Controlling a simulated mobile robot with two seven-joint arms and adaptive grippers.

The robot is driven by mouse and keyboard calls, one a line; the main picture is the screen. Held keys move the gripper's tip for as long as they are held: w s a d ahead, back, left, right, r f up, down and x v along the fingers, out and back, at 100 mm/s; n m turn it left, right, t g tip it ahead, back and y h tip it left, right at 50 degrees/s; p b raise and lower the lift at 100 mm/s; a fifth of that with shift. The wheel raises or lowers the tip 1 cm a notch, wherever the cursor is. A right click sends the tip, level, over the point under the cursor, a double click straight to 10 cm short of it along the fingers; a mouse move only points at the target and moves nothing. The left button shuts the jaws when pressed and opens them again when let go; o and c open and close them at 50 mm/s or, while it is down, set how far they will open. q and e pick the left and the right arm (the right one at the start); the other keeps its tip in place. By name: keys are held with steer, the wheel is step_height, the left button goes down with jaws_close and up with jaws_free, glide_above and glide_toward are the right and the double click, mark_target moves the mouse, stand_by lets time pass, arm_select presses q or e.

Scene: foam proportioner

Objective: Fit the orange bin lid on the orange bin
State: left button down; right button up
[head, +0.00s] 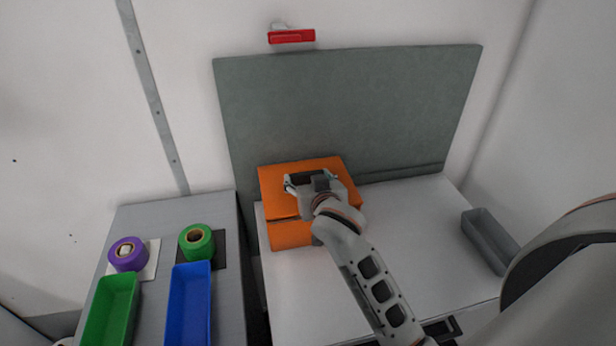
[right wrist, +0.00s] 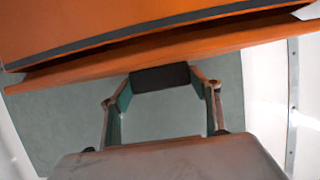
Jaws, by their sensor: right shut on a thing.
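The orange bin (head: 291,236) stands on the white worktop in front of a grey-green panel. The orange bin lid (head: 277,182) lies over its top, with a dark gap line showing along the front left. My right gripper (head: 305,181) is over the lid and shut on it; the arm hides the bin's right front. A dark gap separates this slab from another orange part with a grey strip. I cannot tell whether the lid is fully seated. My left gripper is out of view.
A grey tray (head: 489,241) is at the right of the worktop. On the left bench are a green bin (head: 110,311), a blue bin (head: 190,305), a purple roll (head: 127,254) and a green roll (head: 196,242). A red handle (head: 291,36) is on the wall above the panel (head: 340,110).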

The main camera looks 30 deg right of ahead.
steer(key=shift+f, duration=0.25)
steer(key=o, duration=1.2)
steer(key=shift+r, duration=0.2)
steer(key=v, duration=1.2)
steer(key=shift+a+r, duration=0.1)
steer(key=shift+r, duration=0.35)
steer(key=shift+s+f, duration=0.1)
